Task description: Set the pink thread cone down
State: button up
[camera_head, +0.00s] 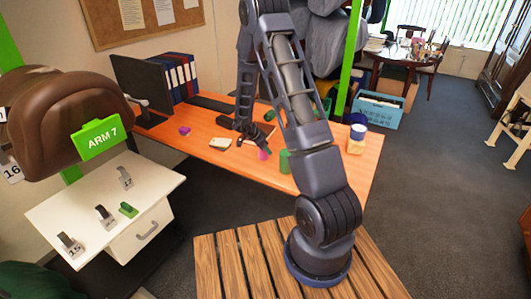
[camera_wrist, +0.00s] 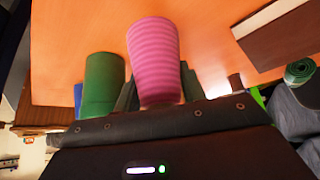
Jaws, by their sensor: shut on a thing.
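The pink thread cone (camera_wrist: 154,58) is ribbed and stands out large in the wrist view, between the two dark fingers of my gripper (camera_wrist: 158,92). My gripper is shut on it. In the head view the pink cone (camera_head: 263,154) shows small below my gripper (camera_head: 264,141), over the orange table (camera_head: 325,165). I cannot tell whether its base touches the tabletop. A green cone (camera_wrist: 103,84) stands close beside it on the left in the wrist view. In the head view the green cone (camera_head: 284,161) is just right of the pink one.
A beige item (camera_head: 220,143) and a small purple block (camera_head: 184,131) lie left on the table. A white-and-blue-topped can (camera_head: 357,138) stands near its right end. A monitor (camera_head: 140,85) and binders (camera_head: 178,77) are at the back left. The table's front right is mostly clear.

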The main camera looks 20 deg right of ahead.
jog(key=shift+f, duration=1.15)
jog(key=shift+f, duration=0.15)
jog(key=o, duration=1)
jog(key=shift+o, duration=0.2)
